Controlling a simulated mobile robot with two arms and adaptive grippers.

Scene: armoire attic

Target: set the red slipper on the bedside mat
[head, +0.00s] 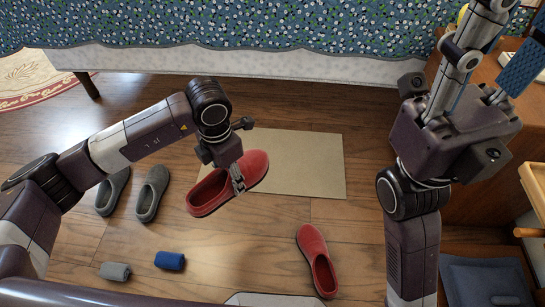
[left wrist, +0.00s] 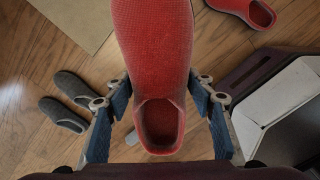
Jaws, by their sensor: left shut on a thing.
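My left gripper (head: 238,182) is shut on a red slipper (head: 209,192), with one finger on each side of it. In the left wrist view the slipper (left wrist: 155,45) fills the space between the blue finger pads, its opening towards me. It appears raised above the floor. The plain beige bedside mat (head: 312,165) lies flat behind it; in the head view the slipper overlaps the mat's left part. A second red slipper (head: 318,262) lies on the floor in front of the mat. My right gripper (head: 505,40) is raised at the upper right, its tips partly cut off.
Two grey slippers (head: 152,193) stand on the left. A blue roll (head: 170,261) and a grey roll (head: 115,271) lie in front. A bed with a blue floral cover (head: 250,25) runs along the back. Wooden furniture (head: 480,195) stands at right. The mat's right side is clear.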

